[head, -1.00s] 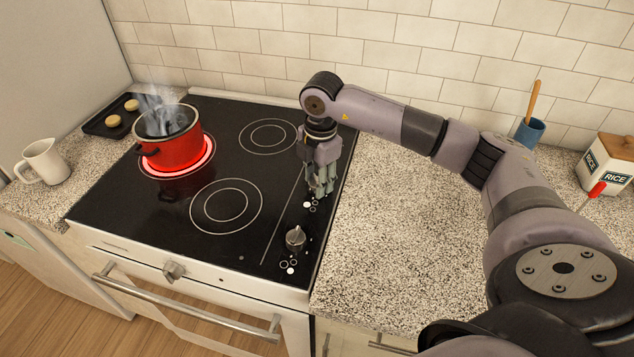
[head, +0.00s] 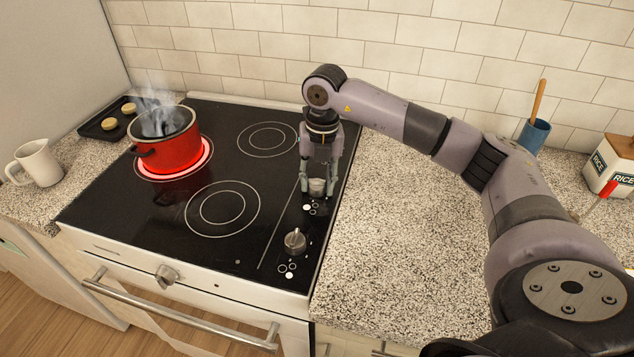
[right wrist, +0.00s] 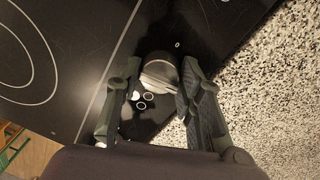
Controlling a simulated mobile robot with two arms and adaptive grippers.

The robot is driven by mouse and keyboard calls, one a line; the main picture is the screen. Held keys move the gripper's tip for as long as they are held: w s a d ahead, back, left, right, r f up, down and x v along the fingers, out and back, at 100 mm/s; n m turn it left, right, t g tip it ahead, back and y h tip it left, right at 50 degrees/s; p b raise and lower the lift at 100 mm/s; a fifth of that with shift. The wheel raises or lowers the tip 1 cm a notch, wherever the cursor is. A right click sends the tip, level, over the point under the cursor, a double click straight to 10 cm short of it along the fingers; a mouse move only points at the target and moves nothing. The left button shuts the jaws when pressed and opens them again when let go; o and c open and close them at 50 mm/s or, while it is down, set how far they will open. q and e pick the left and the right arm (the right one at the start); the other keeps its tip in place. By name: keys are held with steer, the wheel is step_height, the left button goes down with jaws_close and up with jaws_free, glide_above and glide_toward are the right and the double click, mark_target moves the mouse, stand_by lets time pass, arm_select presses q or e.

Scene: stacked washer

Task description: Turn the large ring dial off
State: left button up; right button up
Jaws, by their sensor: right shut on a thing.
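Two silver dials sit on the right strip of the black cooktop (head: 165,222). My right gripper (head: 317,190) points down over the rear dial (head: 316,186), shut on it with one finger on each side. In the right wrist view the rear dial (right wrist: 160,73) shows between the fingers (right wrist: 159,82), with small ring marks beside it. The front dial (head: 295,241) stands free nearer the cooktop's front edge. The back-left burner ring (head: 205,164) glows red under a steaming red pot (head: 175,150). My left gripper is not in view.
The oven front has a knob (head: 166,275) and a long handle (head: 180,316). A speckled counter (head: 385,245) lies clear to the right. A blue cup (head: 533,134) and a rice box (head: 612,165) stand farther right. A white mug (head: 38,163) and a dark tray (head: 95,130) are at left.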

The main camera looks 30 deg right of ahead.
steer(key=n+b, duration=0.1)
steer(key=n, duration=0.3)
steer(key=shift+n, duration=0.3)
steer(key=n, duration=0.3)
steer(key=shift+w+n+g+b, duration=0.1)
steer(key=shift+n+g+b, duration=0.2)
steer(key=n, duration=0.4)
steer(key=shift+b, duration=0.4)
steer(key=shift+n, duration=2.2)
steer(key=o, duration=1.1)
steer(key=shift+b, duration=0.3)
steer(key=shift+o, duration=0.2)
steer(key=shift+r, duration=0.1)
step_height(320, 180, up, 12)
steer(key=shift+w+d, duration=0.2)
steer(key=shift+w, duration=0.15)
